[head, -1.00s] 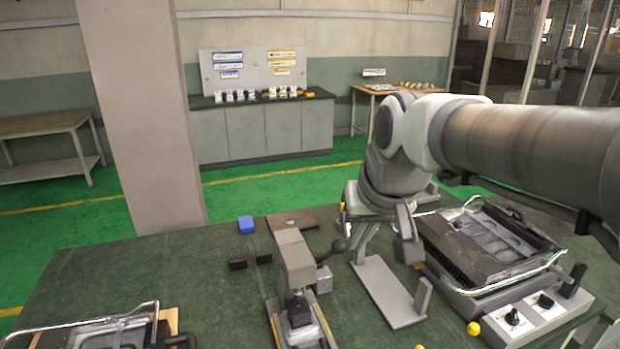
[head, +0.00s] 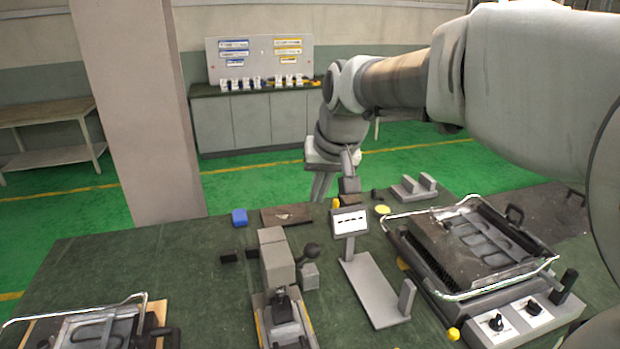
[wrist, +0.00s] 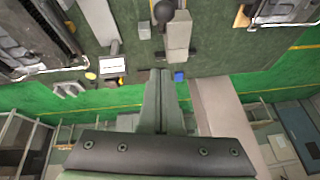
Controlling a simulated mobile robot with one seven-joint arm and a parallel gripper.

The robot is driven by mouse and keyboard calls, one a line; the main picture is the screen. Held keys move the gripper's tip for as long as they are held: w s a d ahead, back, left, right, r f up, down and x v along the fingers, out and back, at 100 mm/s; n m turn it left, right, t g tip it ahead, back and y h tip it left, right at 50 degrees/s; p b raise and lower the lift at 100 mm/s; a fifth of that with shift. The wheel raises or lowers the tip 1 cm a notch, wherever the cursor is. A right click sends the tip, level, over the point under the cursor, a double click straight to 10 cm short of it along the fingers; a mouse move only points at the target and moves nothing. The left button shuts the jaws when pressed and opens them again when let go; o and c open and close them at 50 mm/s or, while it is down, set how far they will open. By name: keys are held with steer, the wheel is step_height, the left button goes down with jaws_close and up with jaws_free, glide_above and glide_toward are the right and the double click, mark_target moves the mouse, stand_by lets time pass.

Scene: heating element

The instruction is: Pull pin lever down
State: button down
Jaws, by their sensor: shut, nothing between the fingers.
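A grey press-like fixture (head: 277,262) stands on the green bench, left of centre in the head view. A lever with a dark ball knob (head: 310,250) sticks out from its right side; this looks like the pin lever. My gripper (head: 320,198) is beyond the fixture, near the bench's far edge, apart from the knob. In the wrist view, my gripper's fingers (wrist: 163,72) are together and empty. The lever's pin end cannot be made out.
A small sign on a stand (head: 350,222) and a grey bracket (head: 378,292) stand right of the fixture. A machine with metal handles (head: 480,250) fills the right. A blue block (head: 239,217) lies at the far edge. Another handled frame (head: 100,325) is front left.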

steer(key=f, duration=0.3)
steer(key=w+a+f, duration=0.1)
steer(key=f, duration=0.3)
steer(key=f+p, duration=0.1)
steer(key=f, duration=0.2)
steer(key=shift+w+a+f, duration=0.3)
steer(key=shift+w+a, duration=0.05)
steer(key=shift+w, duration=0.05)
steer(key=shift+s+f, duration=0.45)
steer(key=shift+f+b, duration=0.25)
steer(key=shift+b, duration=0.2)
